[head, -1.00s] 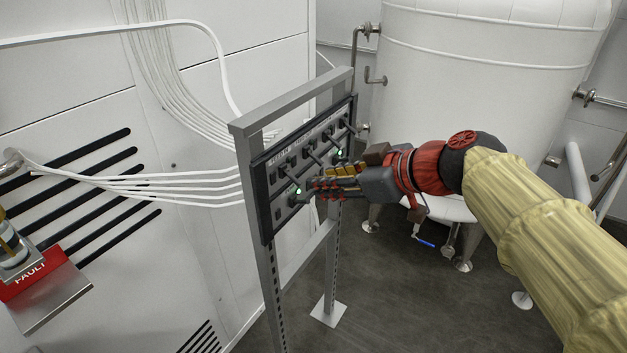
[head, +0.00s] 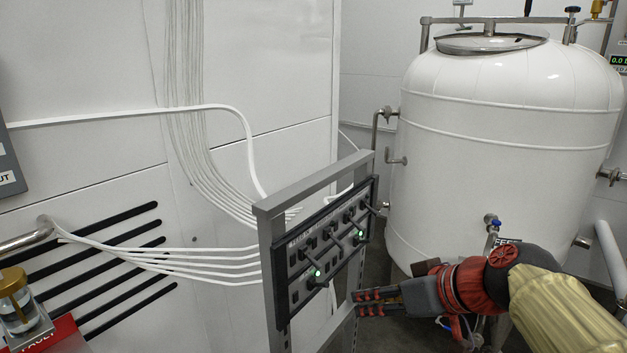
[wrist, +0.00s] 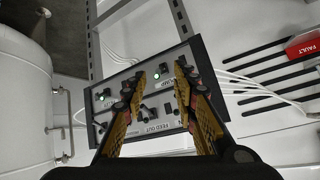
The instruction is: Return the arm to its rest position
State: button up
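My gripper (head: 362,303) is at the lower right of the control panel (head: 300,258) in the head view, held apart from it, with nothing between its fingers. In the wrist view its two fingers (wrist: 158,95) stand spread, with the panel (wrist: 203,55) showing beyond and between them. The panel carries several levers and two lit green lights. My arm comes in from the lower right, with a yellow sleeve and red and dark wrist parts.
A grey metal frame (head: 268,235) holds the panel. A large white tank (head: 480,120) stands behind my arm at the right. White cables (head: 190,262) run along the wall at left. A red FAULT sign (head: 62,335) is at lower left.

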jog(key=s+d+f+m+g+h+p, duration=0.1)
jog(key=s+d+m+h+p, duration=0.1)
jog(key=s, duration=0.6)
jog(key=s+d+f+m+g+h+p, duration=0.1)
jog(key=s+d+f+m+h+p, duration=0.1)
jog(key=s, duration=0.6)
jog(key=d+h+p, duration=0.1)
jog(key=d+p, duration=0.1)
jog(key=p, duration=0.1)
jog(key=shift+s+d+f+h, duration=0.2)
jog(key=shift+s+h, duration=0.15)
jog(key=shift+h, duration=0.05)
